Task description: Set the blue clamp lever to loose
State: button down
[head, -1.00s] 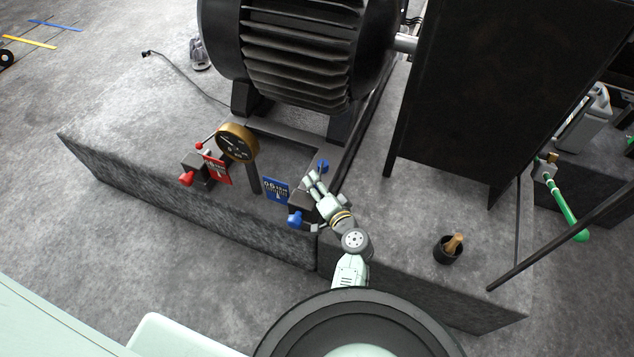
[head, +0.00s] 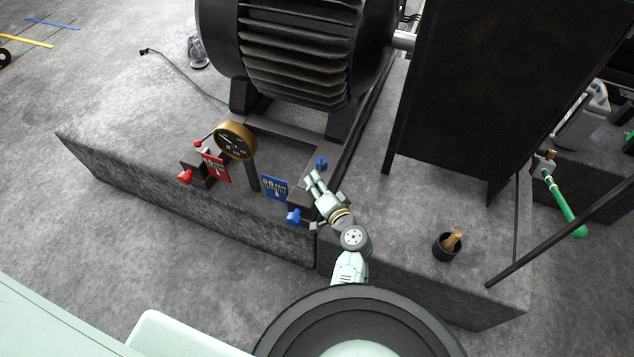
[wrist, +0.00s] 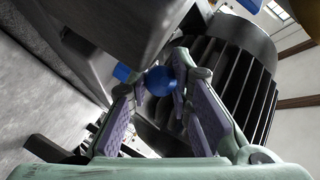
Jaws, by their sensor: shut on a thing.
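The blue clamp lever shows in the head view as a small blue ball end (head: 321,163) at the right of a dark clamp block, just beyond my fingertips. In the wrist view its round blue ball (wrist: 160,81) sits between my two finger pads. My gripper (head: 313,178) reaches in from the lower right and is shut on the ball; it also shows in the wrist view (wrist: 157,88). A larger blue knob (head: 293,216) is at the block's front. A blue sign (head: 275,187) stands left of the block. The lever's shaft is mostly hidden.
A red clamp knob (head: 185,178) and red sign (head: 216,168) stand left of a brass-rimmed gauge (head: 235,141). A large ribbed motor (head: 300,65) rises behind. A dark panel (head: 470,100) stands right. A black cup (head: 446,247) sits on the plinth.

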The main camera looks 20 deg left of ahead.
jog(key=shift+s+a+f+b, duration=0.1)
jog(key=shift+a+b, duration=0.3)
jog(key=shift+b, duration=0.1)
jog(key=shift+a, duration=0.2)
jog(key=c, duration=1.4)
grip_release()
jog(key=shift+d, duration=0.1)
notch_tip(320, 180, up, 10)
jog(key=shift+r, duration=0.15)
jog(key=shift+r, duration=0.1)
